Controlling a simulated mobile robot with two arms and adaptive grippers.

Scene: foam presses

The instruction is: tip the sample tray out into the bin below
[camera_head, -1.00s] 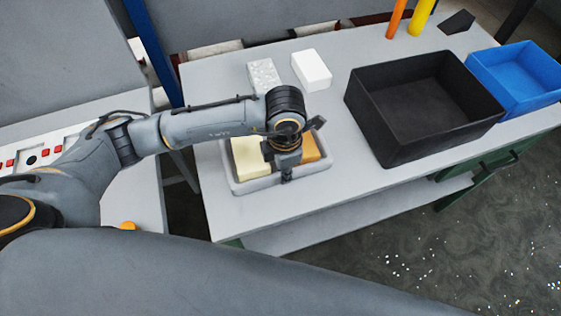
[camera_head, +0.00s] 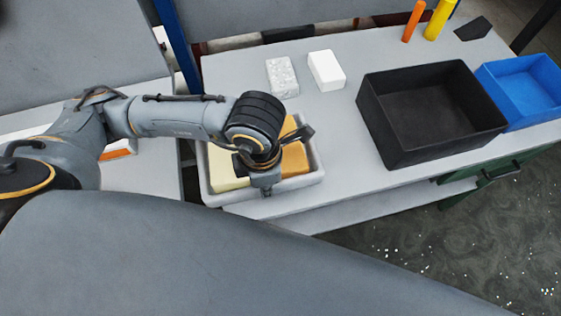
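The sample tray (camera_head: 229,198) is pale grey, shallow and about level, at the front left corner of the table. It holds a pale yellow foam block (camera_head: 223,168) on the left and an orange-tan block (camera_head: 294,160) on the right. My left gripper (camera_head: 266,184) is over the tray's middle and front rim, and its wrist hides part of both blocks. Whether its fingers are shut on the rim, and whether the tray touches the table, I cannot tell. A black open bin (camera_head: 431,150) stands on the table to the right and looks empty. My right gripper is not in view.
A speckled block (camera_head: 282,77) and a white block (camera_head: 326,70) lie behind the tray. A blue bin (camera_head: 522,88) stands beside the black one. Orange (camera_head: 413,22) and yellow (camera_head: 440,18) cylinders stand at the back. The tabletop (camera_head: 335,130) between tray and black bin is clear.

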